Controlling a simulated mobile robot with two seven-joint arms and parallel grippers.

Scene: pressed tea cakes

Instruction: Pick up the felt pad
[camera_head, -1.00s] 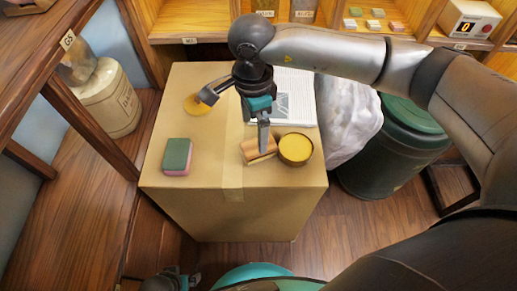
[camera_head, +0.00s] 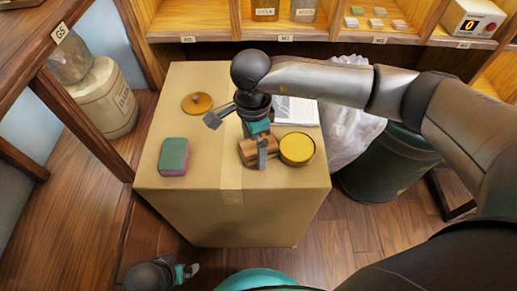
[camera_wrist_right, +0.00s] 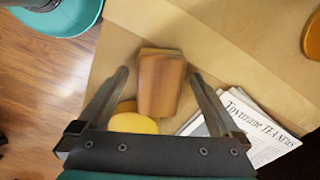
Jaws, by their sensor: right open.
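A wood-brown block (camera_head: 246,150), which seems to be the felt pad, lies on the cardboard box beside a round yellow tin (camera_head: 297,149). My right gripper (camera_head: 239,142) is open over the block, whose middle is partly hidden by a finger. In the right wrist view, the block (camera_wrist_right: 161,84) lies between the two spread fingers (camera_wrist_right: 158,74), with gaps on both sides. A green and pink block (camera_head: 173,157) lies at the left of the box. My left gripper (camera_head: 188,272) is low at the bottom left, its jaws unclear.
The cardboard box (camera_head: 215,215) is the work surface, with bare room at its front and middle. A brown knobbed lid (camera_head: 196,103) and a newspaper (camera_head: 297,111) lie toward the back. A dark green bin (camera_head: 381,165) with a pale bag (camera_head: 348,135) stands at the right.

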